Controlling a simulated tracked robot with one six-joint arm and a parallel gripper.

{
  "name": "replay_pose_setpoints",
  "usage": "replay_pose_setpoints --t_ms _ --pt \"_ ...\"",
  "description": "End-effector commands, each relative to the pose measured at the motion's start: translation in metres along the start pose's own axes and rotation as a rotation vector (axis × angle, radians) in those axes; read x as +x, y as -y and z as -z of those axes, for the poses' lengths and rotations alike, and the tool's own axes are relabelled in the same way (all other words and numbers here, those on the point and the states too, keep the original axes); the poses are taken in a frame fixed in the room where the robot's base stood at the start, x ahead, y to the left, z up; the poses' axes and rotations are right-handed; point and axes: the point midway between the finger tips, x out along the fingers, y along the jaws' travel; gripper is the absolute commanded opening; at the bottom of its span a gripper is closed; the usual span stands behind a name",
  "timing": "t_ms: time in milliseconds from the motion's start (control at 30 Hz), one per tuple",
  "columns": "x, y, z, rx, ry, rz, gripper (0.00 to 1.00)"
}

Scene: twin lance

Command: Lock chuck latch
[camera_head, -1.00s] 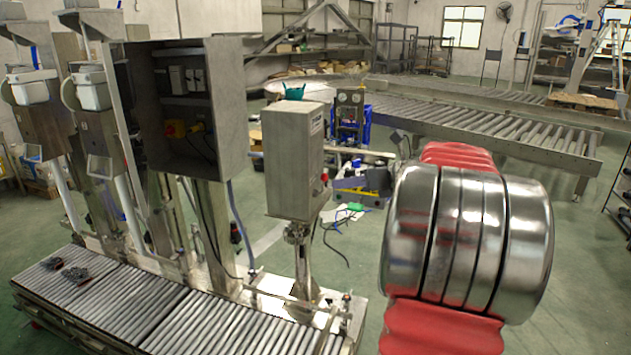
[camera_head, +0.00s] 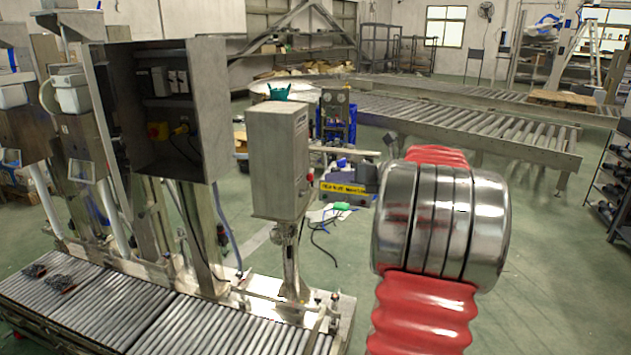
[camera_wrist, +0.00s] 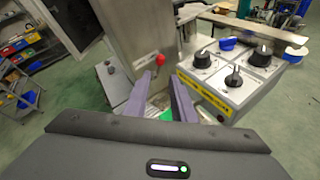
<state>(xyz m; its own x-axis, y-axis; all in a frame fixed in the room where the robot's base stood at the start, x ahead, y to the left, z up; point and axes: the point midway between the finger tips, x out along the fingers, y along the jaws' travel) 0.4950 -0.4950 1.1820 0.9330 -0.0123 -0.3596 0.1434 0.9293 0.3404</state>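A grey control panel (camera_wrist: 240,75) with several black knobs and a yellow label lies right of my gripper in the wrist view. The yellow label (camera_head: 345,188) also shows in the head view, left of my arm. I cannot tell which part is the chuck latch. My gripper (camera_wrist: 164,79) has its two purple-grey fingers apart, with nothing seen between them. The fingers look apart from the panel.
A grey metal box on a post (camera_head: 278,160) stands left of the panel; its red button (camera_wrist: 160,60) shows beyond the fingers. A roller conveyor (camera_head: 200,325) runs along the lower left. Another (camera_head: 480,130) lies behind. Green floor (camera_head: 560,270) is open at right.

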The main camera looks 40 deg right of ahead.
Motion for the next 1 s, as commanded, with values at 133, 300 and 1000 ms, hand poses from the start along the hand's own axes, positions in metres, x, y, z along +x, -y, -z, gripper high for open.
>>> replay_pose_setpoints --t_ms 133,300,1000 --pt "0.025 -0.001 0.001 0.000 -0.002 -0.003 0.23" --pt "0.051 0.000 0.001 0.000 -0.002 -0.002 0.23" --pt "0.097 0.000 0.000 -0.001 0.000 0.001 0.23"
